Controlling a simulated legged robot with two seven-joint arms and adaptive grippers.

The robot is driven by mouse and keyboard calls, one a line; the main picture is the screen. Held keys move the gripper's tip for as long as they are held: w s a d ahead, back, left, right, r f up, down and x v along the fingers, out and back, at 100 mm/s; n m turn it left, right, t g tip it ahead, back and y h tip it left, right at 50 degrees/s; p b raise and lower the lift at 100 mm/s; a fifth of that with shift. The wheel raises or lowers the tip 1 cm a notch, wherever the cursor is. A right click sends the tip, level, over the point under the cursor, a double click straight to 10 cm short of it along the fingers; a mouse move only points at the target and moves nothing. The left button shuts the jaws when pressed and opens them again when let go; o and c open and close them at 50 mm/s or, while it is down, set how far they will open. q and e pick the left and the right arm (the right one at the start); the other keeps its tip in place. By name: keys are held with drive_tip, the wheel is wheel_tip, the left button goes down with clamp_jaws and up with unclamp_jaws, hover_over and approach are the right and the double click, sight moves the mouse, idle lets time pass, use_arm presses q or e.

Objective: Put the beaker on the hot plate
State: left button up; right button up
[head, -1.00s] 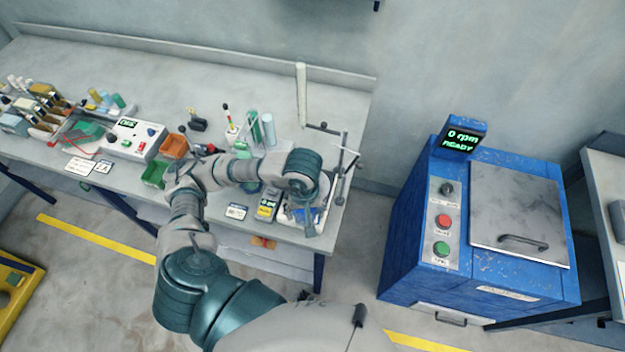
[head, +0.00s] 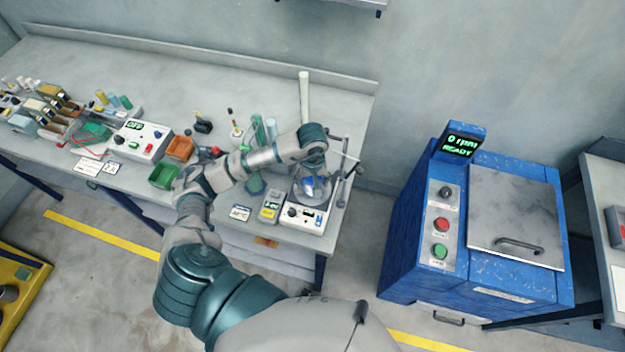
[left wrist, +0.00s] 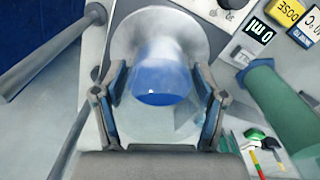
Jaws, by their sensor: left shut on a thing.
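The beaker (left wrist: 163,85), clear with blue liquid, sits between the fingers of my left gripper (left wrist: 160,105) in the left wrist view. The gripper is shut on it. In the head view the beaker's blue liquid (head: 316,188) shows below my wrist, and my left gripper (head: 315,178) partly hides it. The hot plate (head: 304,218) is a white box with a knob and a small display at the bench's right end. Its round grey top (left wrist: 195,40) lies behind the beaker in the left wrist view. I cannot tell whether they touch. My right gripper is not in view.
A stand with metal rods (head: 345,170) is close to the right of the gripper. Green cylinders (head: 258,130) stand behind my arm. A blue machine (head: 400,250) stands beyond the bench.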

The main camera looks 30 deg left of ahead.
use_arm(q)
drive_tip(key=shift+f, duration=0.1)
drive_tip(key=o, duration=1.7)
wheel_tip(320, 180, up, 12)
drive_tip(key=shift+r+b, duration=0.15)
drive_tip(key=shift+b, duration=0.35)
